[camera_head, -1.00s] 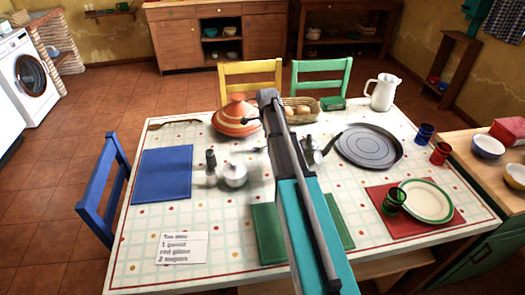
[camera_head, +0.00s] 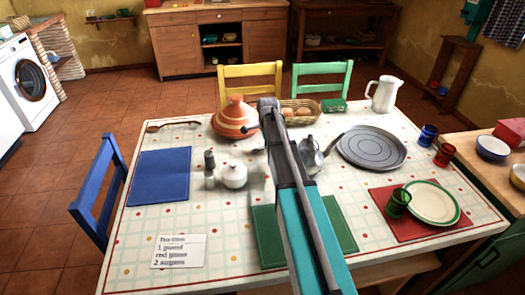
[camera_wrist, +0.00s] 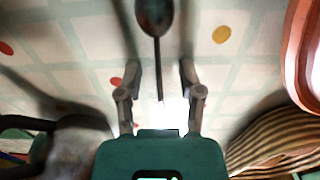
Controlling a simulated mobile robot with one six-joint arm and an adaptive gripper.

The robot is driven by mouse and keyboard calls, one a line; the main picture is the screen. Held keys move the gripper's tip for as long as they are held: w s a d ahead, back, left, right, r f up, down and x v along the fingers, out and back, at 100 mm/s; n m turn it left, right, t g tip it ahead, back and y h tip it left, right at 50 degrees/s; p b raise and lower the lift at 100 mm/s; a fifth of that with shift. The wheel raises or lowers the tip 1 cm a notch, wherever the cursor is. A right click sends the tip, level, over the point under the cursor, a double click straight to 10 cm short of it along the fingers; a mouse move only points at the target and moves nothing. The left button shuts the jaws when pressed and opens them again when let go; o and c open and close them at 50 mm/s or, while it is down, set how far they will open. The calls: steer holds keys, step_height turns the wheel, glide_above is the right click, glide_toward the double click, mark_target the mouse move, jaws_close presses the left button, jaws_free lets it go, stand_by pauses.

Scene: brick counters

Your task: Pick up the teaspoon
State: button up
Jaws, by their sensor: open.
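The teaspoon shows in the wrist view, with its dark bowl (camera_wrist: 155,16) at the top and its thin handle running down between my fingers. My gripper (camera_wrist: 158,70) is open, one finger on each side of the handle, with gaps on both sides. I cannot tell how high the fingers are above the cloth.
An orange striped tagine (camera_head: 236,120) stands close left of my arm. An egg basket (camera_head: 301,112) is behind and a moka pot (camera_head: 312,157) is close right. A white sugar bowl (camera_head: 234,176) and pepper mill (camera_head: 210,165) stand nearer left. A dark round pan (camera_head: 372,147) is farther right.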

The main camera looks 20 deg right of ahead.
jaws_close()
stand_by(0.3)
steer(key=shift+r, duration=0.1)
step_height(320, 180, up, 10)
steer(key=p, duration=1)
stand_by(0.8)
